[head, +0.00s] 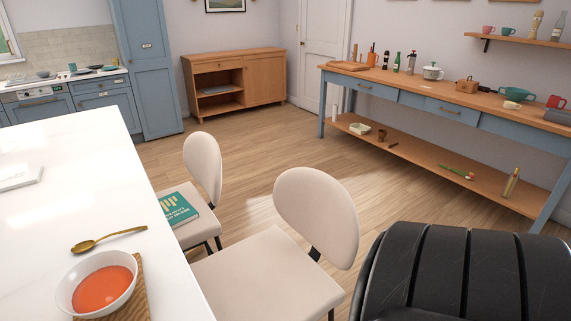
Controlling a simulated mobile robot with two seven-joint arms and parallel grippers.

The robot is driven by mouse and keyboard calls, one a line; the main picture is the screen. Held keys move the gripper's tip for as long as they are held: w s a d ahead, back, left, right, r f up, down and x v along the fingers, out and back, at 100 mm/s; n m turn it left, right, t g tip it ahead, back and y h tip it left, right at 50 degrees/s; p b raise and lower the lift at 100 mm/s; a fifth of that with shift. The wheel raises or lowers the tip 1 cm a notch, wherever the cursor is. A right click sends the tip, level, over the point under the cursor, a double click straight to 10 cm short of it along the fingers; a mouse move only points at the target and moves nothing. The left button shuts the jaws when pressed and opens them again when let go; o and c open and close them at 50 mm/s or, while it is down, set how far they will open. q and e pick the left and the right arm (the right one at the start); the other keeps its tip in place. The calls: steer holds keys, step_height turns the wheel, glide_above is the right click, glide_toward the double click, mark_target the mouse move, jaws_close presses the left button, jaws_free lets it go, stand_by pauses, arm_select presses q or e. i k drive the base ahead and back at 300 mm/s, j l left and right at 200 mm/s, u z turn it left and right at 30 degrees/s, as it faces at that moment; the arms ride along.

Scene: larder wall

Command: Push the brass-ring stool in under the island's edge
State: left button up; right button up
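Two cream stools with rounded backrests and dark legs stand along the right side of the white island (75,195). The nearer stool (268,275) has an empty seat, partly cut off by the bottom edge. The farther stool (203,165) has a green book (179,209) on its seat. Both backrests stand out to the right of the island's edge, and the island top hides the left part of the seats. No brass ring shows on either stool, so I cannot tell which is the brass-ring one. Neither gripper is in view.
A white bowl of red soup (98,284) and a gold spoon (108,239) lie near the island's edge. A black ribbed surface (465,275) fills the bottom right. Wooden floor (245,145) is clear between the stools and the blue-framed side table (445,105).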

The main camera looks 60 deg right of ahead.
mark_target(264, 276)
steer(key=l+u, duration=0.1)
steer(key=l, duration=0.45)
steer(key=k+l+u, duration=0.1)
steer(key=l, duration=0.45)
steer(key=k+l+u, duration=0.1)
steer(key=l, duration=0.45)
steer(key=k+l+u, duration=0.1)
steer(key=l, duration=0.45)
